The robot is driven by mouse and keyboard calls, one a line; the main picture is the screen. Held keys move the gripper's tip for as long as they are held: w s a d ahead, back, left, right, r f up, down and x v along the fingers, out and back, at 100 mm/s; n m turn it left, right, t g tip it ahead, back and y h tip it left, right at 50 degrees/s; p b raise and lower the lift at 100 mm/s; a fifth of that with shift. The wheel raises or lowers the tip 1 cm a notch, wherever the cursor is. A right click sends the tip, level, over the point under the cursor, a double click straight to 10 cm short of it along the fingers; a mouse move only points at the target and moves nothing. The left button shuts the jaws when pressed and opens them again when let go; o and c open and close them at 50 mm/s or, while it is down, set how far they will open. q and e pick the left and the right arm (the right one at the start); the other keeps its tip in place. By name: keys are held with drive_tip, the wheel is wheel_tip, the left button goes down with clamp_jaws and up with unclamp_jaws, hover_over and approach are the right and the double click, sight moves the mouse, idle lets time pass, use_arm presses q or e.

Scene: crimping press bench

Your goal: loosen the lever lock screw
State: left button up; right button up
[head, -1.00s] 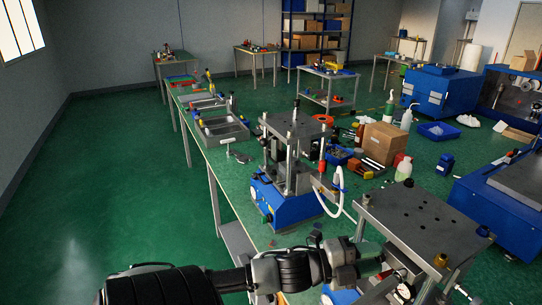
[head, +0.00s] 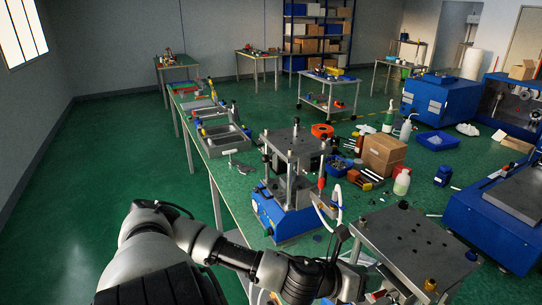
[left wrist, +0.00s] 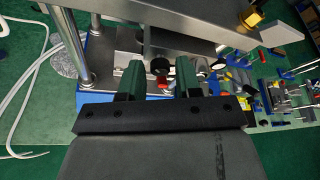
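The front press has a grey top plate (head: 415,240) at the lower right of the head view, with a brass knob (head: 430,285) at its front corner. My left gripper (left wrist: 158,78) reaches in under this plate. In the left wrist view its two dark green fingers are apart. A round black knob (left wrist: 160,64) and a small red part (left wrist: 163,83) show in the gap between them. I cannot tell whether the fingers touch either, or which part is the lever lock screw. In the head view the fingertips are hidden by the plate. My right gripper is not in view.
A second press with a blue base (head: 284,217) stands just behind, with a white hose (head: 338,215) beside it. A steel post (left wrist: 72,45) and the overhead plate (left wrist: 190,14) crowd the gripper. A cardboard box (head: 384,155) and bottles stand farther back.

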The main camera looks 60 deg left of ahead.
use_arm(q)
drive_tip(key=p+v, duration=0.3)
drive_tip(key=v, duration=0.7)
drive_tip(key=w+a+f+n+g+y+b, duration=0.1)
drive_tip(key=a+f+n+y+b, duration=0.25)
drive_tip(key=a+f, duration=0.35)
drive_tip(key=w+a+f+n+y+b, duration=0.2)
drive_tip(key=a+f+n, duration=0.25)
drive_tip(key=f, duration=0.55)
drive_tip(key=s+a+f+n+g+y+b, duration=0.1)
drive_tip(key=s+a+f+n+b, duration=0.1)
drive_tip(key=f, duration=0.6)
drive_tip(key=s+a+f+n+g+y+b, duration=0.1)
drive_tip(key=s+a+f+n+g+b, duration=0.1)
drive_tip(key=f, duration=0.7)
drive_tip(key=shift+s+a+n+g, duration=0.3)
drive_tip(key=shift+s+a+n, duration=0.15)
drive_tip(key=shift+a+n, duration=1.15)
drive_tip(key=shift+a+f, duration=0.15)
drive_tip(key=shift+a, duration=0.05)
